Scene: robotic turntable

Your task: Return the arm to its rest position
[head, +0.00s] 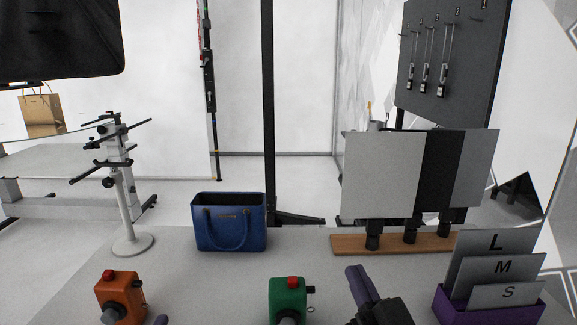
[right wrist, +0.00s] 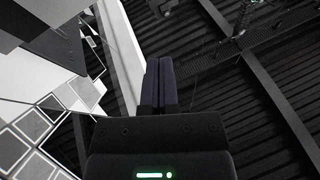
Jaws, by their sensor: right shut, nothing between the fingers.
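My right gripper (head: 360,280) shows at the bottom of the head view, right of centre. Its dark purple fingers point up, with the black gripper body below them. In the right wrist view the two fingers (right wrist: 160,82) lie side by side, shut and empty. It is to the right of the green box (head: 288,300) and left of the purple holder (head: 490,308); I see no contact with either. Only a small purple tip of my left gripper (head: 161,320) shows at the bottom edge, beside the orange box (head: 120,297). Its jaws are hidden.
A blue handbag (head: 229,232) stands on the grey table (head: 170,270). Grey and black panels (head: 383,175) stand on a wooden base (head: 345,243) at the right. Size cards (head: 490,255) sit in the purple holder. A white stand (head: 125,205) is at the left. The table's middle is clear.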

